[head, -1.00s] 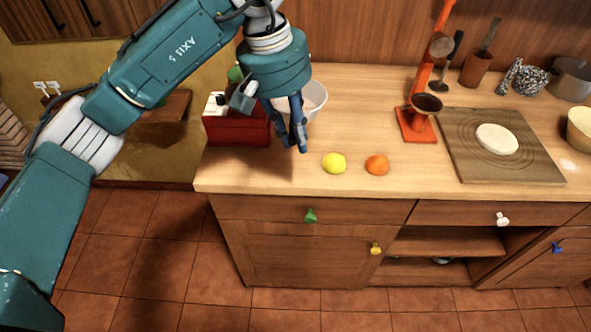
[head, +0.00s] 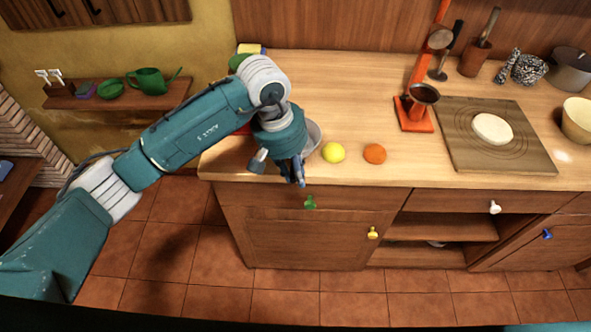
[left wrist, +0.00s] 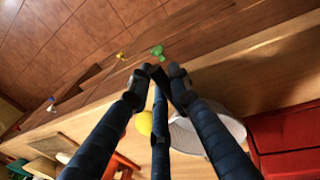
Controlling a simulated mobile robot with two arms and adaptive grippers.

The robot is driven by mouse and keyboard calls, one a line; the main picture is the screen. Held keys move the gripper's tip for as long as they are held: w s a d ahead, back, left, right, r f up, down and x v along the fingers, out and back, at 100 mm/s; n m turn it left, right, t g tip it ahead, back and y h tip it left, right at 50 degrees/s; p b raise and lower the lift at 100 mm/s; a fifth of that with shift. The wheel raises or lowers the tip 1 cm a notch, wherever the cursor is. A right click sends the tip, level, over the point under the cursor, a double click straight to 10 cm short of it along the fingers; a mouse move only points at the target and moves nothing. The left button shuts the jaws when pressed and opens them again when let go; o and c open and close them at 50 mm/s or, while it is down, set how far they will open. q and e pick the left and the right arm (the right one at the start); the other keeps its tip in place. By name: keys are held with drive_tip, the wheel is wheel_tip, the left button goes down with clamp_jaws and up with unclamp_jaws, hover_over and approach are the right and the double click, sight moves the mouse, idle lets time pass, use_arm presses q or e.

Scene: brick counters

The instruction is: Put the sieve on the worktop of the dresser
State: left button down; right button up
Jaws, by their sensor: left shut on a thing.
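My left gripper (head: 299,182) points down at the front left edge of a wooden worktop (head: 350,85) above drawers. I cannot tell whether this is the dresser. A pale, round, bowl-like thing (head: 314,138), apparently the sieve, is just behind the fingers, mostly hidden by them and the wrist. In the left wrist view the fingers (left wrist: 162,72) meet near a green knob, and the pale sieve (left wrist: 230,126) is beside them. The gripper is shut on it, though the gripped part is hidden. My right gripper is not in view.
A lemon (head: 333,152) and an orange (head: 375,154) lie right of the gripper. A red box (left wrist: 292,140) stands close by. An orange-red press (head: 414,115) and a board (head: 465,150) stand further right.

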use_arm(q)
drive_tip(key=c, duration=2)
unclamp_jaws()
drive_tip(key=shift+f, duration=0.1)
drive_tip(key=shift+c, duration=0.2)
drive_tip(key=o, duration=0.4)
drive_tip(key=r+b, duration=0.1)
drive_tip(key=r, duration=0.3)
drive_tip(key=a+r+b, duration=0.1)
drive_tip(key=r, duration=0.3)
drive_tip(key=a+r+b, duration=0.1)
drive_tip(key=r, duration=0.3)
drive_tip(key=shift+s+a+b, duration=0.15)
drive_tip(key=shift+s+b, duration=0.1)
drive_tip(key=shift+b, duration=0.1)
